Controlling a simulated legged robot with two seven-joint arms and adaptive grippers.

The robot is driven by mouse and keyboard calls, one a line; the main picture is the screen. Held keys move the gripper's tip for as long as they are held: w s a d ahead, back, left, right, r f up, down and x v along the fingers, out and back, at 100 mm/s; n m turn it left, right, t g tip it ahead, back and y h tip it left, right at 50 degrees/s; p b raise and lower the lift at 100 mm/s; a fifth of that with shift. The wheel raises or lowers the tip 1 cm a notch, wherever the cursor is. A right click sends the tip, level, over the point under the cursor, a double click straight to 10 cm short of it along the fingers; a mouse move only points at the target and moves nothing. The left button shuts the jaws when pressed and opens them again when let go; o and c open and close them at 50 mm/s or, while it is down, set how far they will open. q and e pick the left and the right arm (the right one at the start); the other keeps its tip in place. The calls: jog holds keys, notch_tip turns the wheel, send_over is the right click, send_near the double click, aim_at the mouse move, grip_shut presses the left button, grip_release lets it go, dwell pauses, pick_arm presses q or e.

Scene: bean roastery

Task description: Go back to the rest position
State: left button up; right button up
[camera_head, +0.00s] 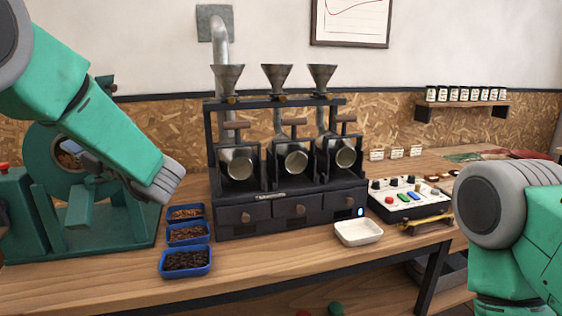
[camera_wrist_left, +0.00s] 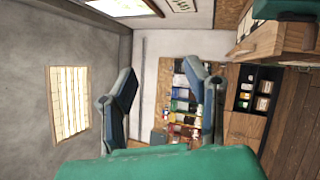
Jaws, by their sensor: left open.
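Beyond the fingers are a wall and a shelf of coloured goods, some way off. In the head view the hand is mostly hidden behind the forearm. My right arm shows at the right edge, but its gripper is out of view.
A three-drum roaster (camera_head: 290,160) stands on the wooden bench (camera_head: 290,263). Three blue trays of beans (camera_head: 187,262), a white dish (camera_head: 358,232) and a button panel (camera_head: 408,200) are near it. A green machine (camera_head: 100,230) stands close behind my left arm.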

pick_arm(q)
notch_tip(320, 180, down, 18)
jog(key=w+d+m+t+h, duration=0.25)
jog(key=m+t+h, duration=0.55)
jog(key=m, duration=0.7)
jog(key=s+d+f+m+h, duration=0.1)
jog(key=s+f+m+h, duration=0.15)
jog(key=f, duration=0.35)
jog(key=s+d+f+m+g+h, duration=0.1)
jog(key=s+f+m+h, duration=0.15)
jog(key=f, duration=0.25)
jog(key=s+d+f+m+h, duration=0.1)
jog(key=f+m+h, duration=0.1)
jog(key=f+m, duration=0.3)
jog(key=s+d+f+m+g+h, duration=0.2)
jog(key=s+f+g, duration=0.1)
jog(key=s+f, duration=0.4)
jog(key=s+d+f+m+g+h, duration=0.2)
jog(key=s+f+m, duration=0.1)
jog(key=s+f, duration=0.35)
jog(key=s+d+f+m+g+h, duration=0.1)
jog(key=s+f+m+g, duration=0.1)
jog(key=s, duration=0.8)
jog(key=s+d+f+m+g+h, duration=0.1)
jog(key=s+d+f+m+g, duration=0.1)
jog(key=s, duration=0.9)
jog(key=m+g, duration=0.1)
jog(key=g, duration=0.1)
jog(key=shift+f+g, duration=0.3)
jog(key=shift+g, duration=0.1)
